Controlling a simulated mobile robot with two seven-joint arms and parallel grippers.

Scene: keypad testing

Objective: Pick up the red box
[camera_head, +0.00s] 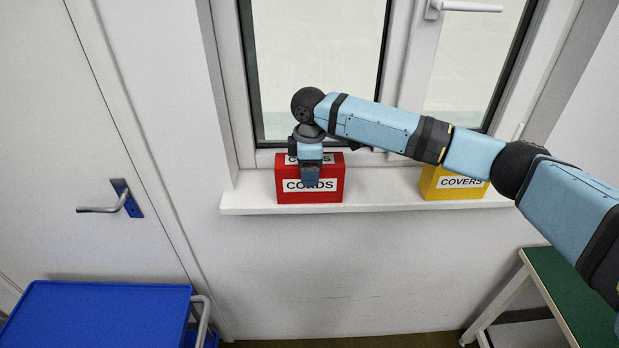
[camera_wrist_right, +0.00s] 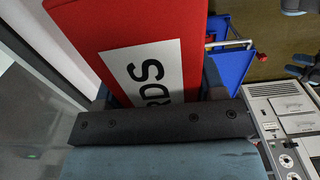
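The red box (camera_head: 332,179), with a white label reading CORDS, stands on the white windowsill in the head view. My right gripper (camera_head: 311,181) points down over the box, with its visible part in front of the label. Its other finger is hidden. In the right wrist view the red box (camera_wrist_right: 130,32) fills the upper middle, close to the dark gripper body, and part of its label shows. My left gripper cannot be made out in either view.
A yellow box (camera_head: 443,190) labelled COVERS stands farther right on the windowsill (camera_head: 387,193), under my right arm. The window rises right behind. A blue cart (camera_head: 95,315) is at lower left, by a door (camera_head: 50,150). A green-topped table (camera_head: 570,290) is at lower right.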

